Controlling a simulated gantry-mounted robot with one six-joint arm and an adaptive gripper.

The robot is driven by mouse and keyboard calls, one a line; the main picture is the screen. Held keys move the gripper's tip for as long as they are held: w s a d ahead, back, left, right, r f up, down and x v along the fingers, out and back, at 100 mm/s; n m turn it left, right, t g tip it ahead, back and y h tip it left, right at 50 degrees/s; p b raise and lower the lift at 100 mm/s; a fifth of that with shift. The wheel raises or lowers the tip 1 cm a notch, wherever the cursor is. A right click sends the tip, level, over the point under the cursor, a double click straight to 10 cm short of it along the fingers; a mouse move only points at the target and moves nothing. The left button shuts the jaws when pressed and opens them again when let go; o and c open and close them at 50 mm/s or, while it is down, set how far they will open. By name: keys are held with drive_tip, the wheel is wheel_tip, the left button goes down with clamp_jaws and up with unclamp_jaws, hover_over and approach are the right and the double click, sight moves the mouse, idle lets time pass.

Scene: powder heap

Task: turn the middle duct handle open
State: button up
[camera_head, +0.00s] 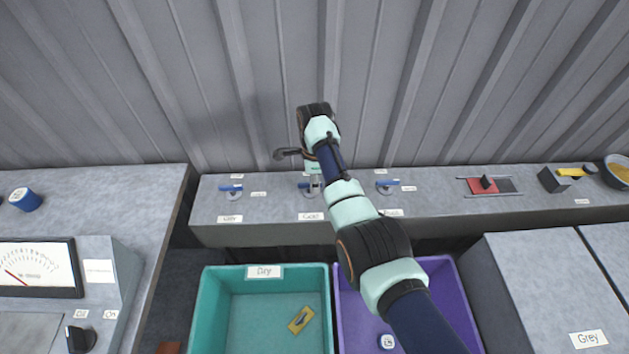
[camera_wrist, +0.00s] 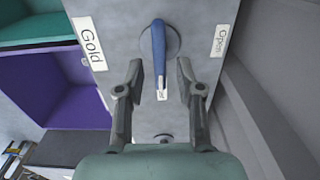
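The middle duct handle (camera_wrist: 158,45) is a blue lever on a round grey disc, between the "Gold" label (camera_wrist: 90,43) and the "Open" label (camera_wrist: 219,41) in the wrist view. Its free end points down in that picture, toward a small label that it partly covers. My gripper (camera_wrist: 159,72) is open, with one finger on each side of the lever and a visible gap on both sides. In the head view the middle handle (camera_head: 306,185) is partly hidden by my gripper (camera_head: 313,184). Whether a fingertip touches the panel cannot be told.
Similar blue handles stand left (camera_head: 231,187) and right (camera_head: 387,184) on the panel. A red slider (camera_head: 482,186) and a bowl (camera_head: 616,170) are farther right. Teal (camera_head: 210,300) and purple (camera_head: 452,290) bins stand in front; a corrugated wall rises behind.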

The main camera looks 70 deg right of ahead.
clamp_jaws()
drive_tip(key=shift+r+n, duration=0.1)
drive_tip(key=shift+n, duration=0.2)
drive_tip(key=shift+w+d+n+p, duration=0.1)
drive_tip(key=shift+d+n+p, duration=0.05)
drive_tip(key=shift+n+p, duration=0.75)
drive_tip(key=n, duration=0.3)
drive_tip(key=shift+w+d+n, duration=0.15)
drive_tip(key=shift+n, duration=0.25)
drive_tip(key=n, duration=0.6)
drive_tip(key=shift+w+d+b, duration=0.1)
drive_tip(key=shift+w+b, duration=0.25)
drive_tip(key=shift+w, duration=0.05)
drive_tip(key=n, duration=0.5)
drive_tip(key=shift+w+n+b, duration=0.3)
drive_tip(key=shift+n+b, duration=0.05)
drive_tip(key=shift+n, duration=0.05)
